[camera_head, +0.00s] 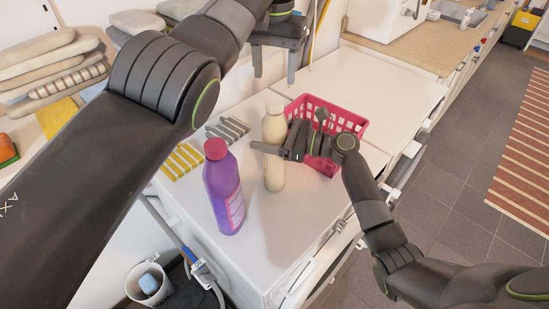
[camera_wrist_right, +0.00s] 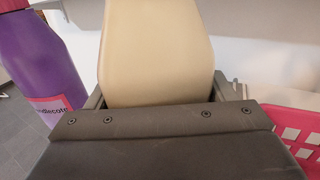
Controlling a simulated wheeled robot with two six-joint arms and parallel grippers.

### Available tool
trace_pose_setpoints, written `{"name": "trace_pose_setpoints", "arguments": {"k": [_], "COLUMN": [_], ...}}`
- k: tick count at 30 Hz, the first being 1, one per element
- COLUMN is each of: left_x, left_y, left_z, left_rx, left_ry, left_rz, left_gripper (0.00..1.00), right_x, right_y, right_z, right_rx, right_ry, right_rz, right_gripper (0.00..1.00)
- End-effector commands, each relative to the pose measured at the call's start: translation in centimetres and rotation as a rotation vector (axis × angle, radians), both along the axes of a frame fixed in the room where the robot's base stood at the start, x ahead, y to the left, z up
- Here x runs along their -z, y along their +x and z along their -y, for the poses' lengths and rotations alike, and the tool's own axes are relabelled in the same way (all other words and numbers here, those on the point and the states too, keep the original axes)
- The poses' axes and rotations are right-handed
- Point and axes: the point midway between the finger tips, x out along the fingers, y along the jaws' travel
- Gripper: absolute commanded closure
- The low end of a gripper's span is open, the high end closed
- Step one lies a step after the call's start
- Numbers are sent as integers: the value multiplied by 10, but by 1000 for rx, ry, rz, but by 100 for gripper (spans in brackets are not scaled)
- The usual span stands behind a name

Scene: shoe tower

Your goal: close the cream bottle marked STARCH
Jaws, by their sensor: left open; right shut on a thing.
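The cream bottle (camera_head: 274,178) stands upright on the white machine top, between the purple bottle and the pink basket. Its top is cream too, and I cannot tell whether it has a cap on. No STARCH lettering is readable. My right gripper (camera_head: 273,150) is shut around the bottle's middle, coming from the right. The right wrist view shows the cream bottle (camera_wrist_right: 155,50) between the jaws of my right gripper (camera_wrist_right: 158,98). My left gripper (camera_head: 276,66) hangs open above and behind the bottle, fingers pointing down, apart from it. No loose cap shows.
A purple bottle (camera_head: 223,190) with a red cap stands left of the cream bottle. A pink basket (camera_head: 346,118) is right behind my right gripper. Yellow striped (camera_head: 183,161) and grey striped (camera_head: 228,129) items lie at left. The front-right of the white top (camera_head: 300,215) is clear.

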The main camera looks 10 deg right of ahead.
Motion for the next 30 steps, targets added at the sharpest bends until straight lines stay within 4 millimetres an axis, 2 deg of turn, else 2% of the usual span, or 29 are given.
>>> {"name": "trace_pose_setpoints", "arguments": {"k": [6,11,24,30], "left_x": [-4,-5,-5,7], "left_y": [0,0,0,0], "left_z": [0,0,0,0], "left_rx": [-256,-352,-374,-371], "left_ry": [0,-1,-1,0], "left_rz": [1,0,0,-2], "left_gripper": [45,45,45,45], "right_x": [0,0,0,0], "right_y": [0,0,0,0], "right_z": [0,0,0,0], "right_rx": [0,0,0,0], "right_ry": [0,0,0,0], "right_rz": [-1,-1,-1,-1], "right_gripper": [87,87,87,87]}}
